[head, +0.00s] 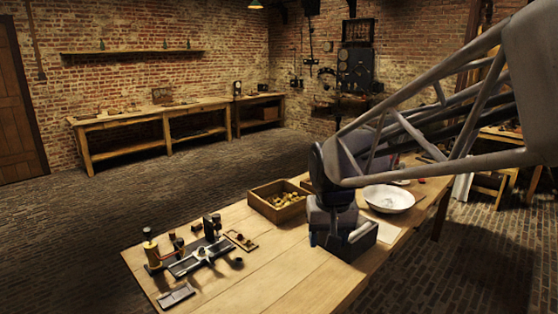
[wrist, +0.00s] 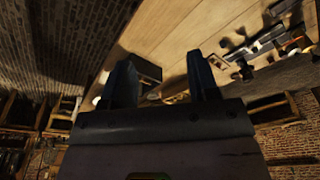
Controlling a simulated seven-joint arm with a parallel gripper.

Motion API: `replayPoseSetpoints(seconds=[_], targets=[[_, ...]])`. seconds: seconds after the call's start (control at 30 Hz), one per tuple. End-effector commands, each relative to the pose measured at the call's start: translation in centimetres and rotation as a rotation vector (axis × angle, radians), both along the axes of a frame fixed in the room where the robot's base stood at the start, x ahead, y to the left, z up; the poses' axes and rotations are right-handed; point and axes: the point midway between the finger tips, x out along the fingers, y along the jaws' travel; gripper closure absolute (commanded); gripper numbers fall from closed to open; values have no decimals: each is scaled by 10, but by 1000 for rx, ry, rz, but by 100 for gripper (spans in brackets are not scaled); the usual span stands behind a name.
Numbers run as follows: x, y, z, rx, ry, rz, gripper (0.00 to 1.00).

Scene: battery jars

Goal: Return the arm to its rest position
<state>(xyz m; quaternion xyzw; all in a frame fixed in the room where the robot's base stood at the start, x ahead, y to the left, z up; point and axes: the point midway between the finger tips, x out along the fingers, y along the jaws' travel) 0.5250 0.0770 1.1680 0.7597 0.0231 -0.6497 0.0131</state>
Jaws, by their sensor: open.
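My gripper (head: 343,243) is at the end of my grey tubular arm, which reaches in from the right in the head view. It is over the wooden workbench (head: 270,265), close to the right of the wooden box. In the wrist view the two dark fingers of my gripper (wrist: 162,72) stand apart with bench top and a dark box showing between and beyond them. I see nothing held between them. Whether the fingers touch the bench I cannot tell.
A wooden box (head: 278,217) with brass-coloured pieces stands beside my gripper. A white bowl (head: 388,199) is behind it to the right. A dark instrument (head: 200,257) and a small plate (head: 176,294) are at the bench's left end. The front middle of the bench is clear.

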Motion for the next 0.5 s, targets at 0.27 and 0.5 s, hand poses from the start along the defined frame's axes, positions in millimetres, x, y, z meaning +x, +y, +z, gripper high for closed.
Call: replayPoseSetpoints(seconds=[0.27,0.5], targets=[[-63,-31,2,-2,-25,-22,45],[-117,-53,-4,-5,-44,-41,45]])
